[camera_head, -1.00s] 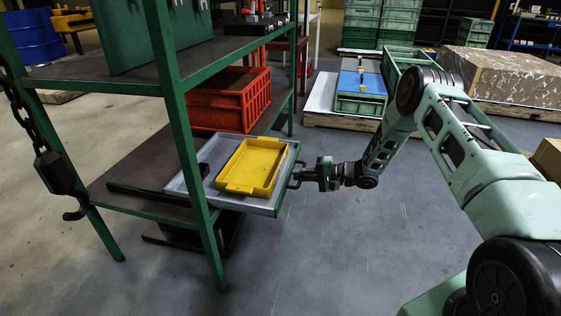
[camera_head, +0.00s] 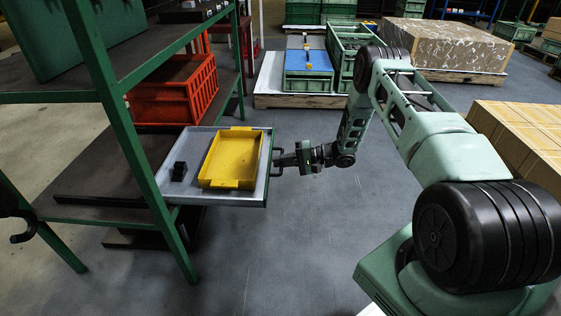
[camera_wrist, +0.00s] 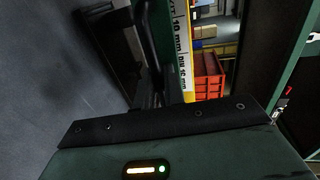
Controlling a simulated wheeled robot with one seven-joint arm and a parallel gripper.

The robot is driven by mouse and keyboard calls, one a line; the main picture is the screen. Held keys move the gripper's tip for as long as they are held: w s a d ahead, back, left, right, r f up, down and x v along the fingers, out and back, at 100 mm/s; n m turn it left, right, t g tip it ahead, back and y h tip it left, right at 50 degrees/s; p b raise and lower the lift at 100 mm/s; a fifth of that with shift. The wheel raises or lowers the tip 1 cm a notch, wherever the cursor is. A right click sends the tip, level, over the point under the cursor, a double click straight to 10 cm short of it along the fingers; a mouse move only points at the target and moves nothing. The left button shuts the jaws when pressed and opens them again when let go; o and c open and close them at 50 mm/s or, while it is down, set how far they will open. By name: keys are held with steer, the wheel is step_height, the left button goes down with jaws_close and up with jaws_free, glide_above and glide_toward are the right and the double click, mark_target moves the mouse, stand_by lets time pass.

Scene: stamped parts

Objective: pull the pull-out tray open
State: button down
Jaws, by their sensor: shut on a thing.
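The pull-out tray (camera_head: 190,190) is a grey metal tray with a green front edge. It sticks out well beyond the front of the green rack in the head view. A yellow bin (camera_head: 231,158) and a small black block (camera_head: 179,171) sit in it. My gripper (camera_head: 285,159) is at the tray's front, shut on the dark handle (camera_head: 276,161). In the wrist view the handle (camera_wrist: 146,45) runs up past the dark gripper body. The fingertips themselves are hard to make out there.
An orange-red crate (camera_head: 172,92) stands on the rack shelf behind the tray. A green rack post (camera_head: 130,130) stands at the tray's left. Cardboard boxes (camera_head: 525,140) stand at the right, and a pallet with blue-topped green crates (camera_head: 308,62) at the back. Grey floor before the tray is clear.

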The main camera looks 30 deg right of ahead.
steer(key=c, duration=1.9)
jaws_free()
steer(key=p+v, duration=0.4)
steer(key=v, duration=1.3)
steer(key=shift+s+d, duration=0.15)
steer(key=shift+d, duration=0.05)
